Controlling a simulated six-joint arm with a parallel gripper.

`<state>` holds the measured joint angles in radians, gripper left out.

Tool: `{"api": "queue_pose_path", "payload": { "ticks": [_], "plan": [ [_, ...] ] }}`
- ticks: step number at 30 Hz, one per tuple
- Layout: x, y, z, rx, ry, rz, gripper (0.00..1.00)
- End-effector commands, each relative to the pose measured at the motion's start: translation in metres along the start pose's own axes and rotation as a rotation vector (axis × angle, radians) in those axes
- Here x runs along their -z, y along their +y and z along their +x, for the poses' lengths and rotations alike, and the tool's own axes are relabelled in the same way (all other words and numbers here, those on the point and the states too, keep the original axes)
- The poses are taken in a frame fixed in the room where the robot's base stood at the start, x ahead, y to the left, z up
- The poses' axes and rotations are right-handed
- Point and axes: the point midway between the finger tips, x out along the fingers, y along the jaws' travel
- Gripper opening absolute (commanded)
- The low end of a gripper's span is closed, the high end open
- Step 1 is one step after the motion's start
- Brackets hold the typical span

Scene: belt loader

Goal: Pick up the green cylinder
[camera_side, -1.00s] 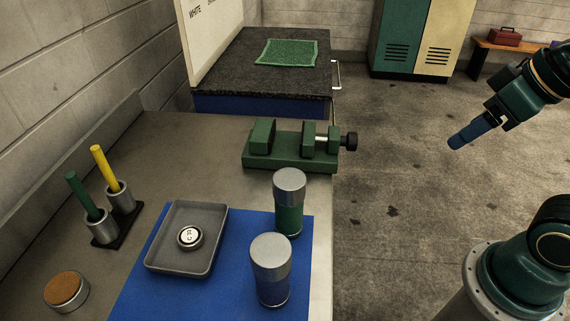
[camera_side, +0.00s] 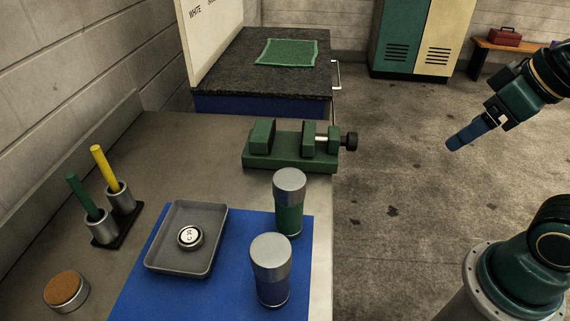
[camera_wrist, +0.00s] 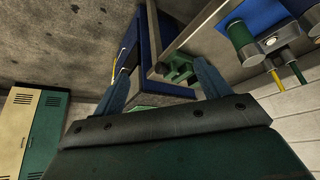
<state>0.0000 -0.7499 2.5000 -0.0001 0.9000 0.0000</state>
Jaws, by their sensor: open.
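The green cylinder (camera_side: 289,203) stands upright on the blue mat near the table's right edge. It has a silver top and a green lower body, and it also shows in the wrist view (camera_wrist: 239,35). A similar cylinder with a blue lower body (camera_side: 271,277) stands in front of it. My gripper (camera_side: 456,142) is up in the air to the right of the table, well apart from both cylinders. In the wrist view its two blue fingers (camera_wrist: 163,85) are spread with nothing between them.
A green vise (camera_side: 290,160) sits behind the cylinders at the table's edge. A grey tray (camera_side: 160,262) with a round labelled piece (camera_side: 190,236) lies left of them. Two cups hold a green stick (camera_side: 83,194) and a yellow stick (camera_side: 104,166). Open floor lies right of the table.

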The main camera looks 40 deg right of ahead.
Motion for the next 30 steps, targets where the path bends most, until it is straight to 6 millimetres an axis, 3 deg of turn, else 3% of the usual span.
{"api": "queue_pose_path", "payload": {
  "ticks": [8, 14, 21, 30],
  "plan": [
    [0.011, -0.008, 0.001, 0.023, -0.01, -0.056, 0.75],
    [0.038, -0.029, 0.007, 0.082, -0.032, -0.197, 0.75],
    [0.077, -0.072, 0.021, 0.186, -0.06, -0.429, 0.75],
    [0.113, -0.136, 0.047, 0.325, -0.085, -0.712, 0.75]
  ]
}}
